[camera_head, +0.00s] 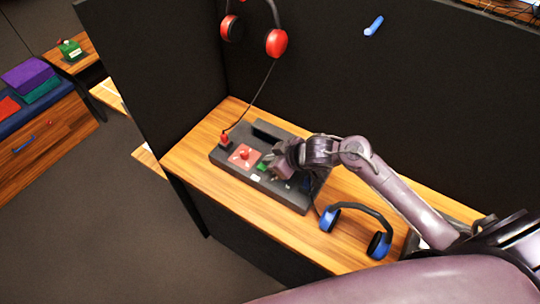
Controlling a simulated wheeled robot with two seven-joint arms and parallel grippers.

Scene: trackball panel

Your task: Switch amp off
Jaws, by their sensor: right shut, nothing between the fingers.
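A dark panel box (229,163), which seems to be the amp, lies on the wooden desk. It has a red square plate with a red knob (243,153) on its left part and a small green part (262,166) right of that. My right gripper (272,165) is shut and empty, over the middle of the panel close to the green part. I cannot tell whether it touches it. My gripper and wrist hide part of the panel's right half. My left gripper is not in view.
Blue headphones (358,229) lie on the desk right of the panel. Red headphones (254,34) hang on the dark partition (430,90), their cable running to a red plug (225,139) at the panel. A blue peg (374,26) sticks out of the partition. The desk's front strip (235,210) is clear.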

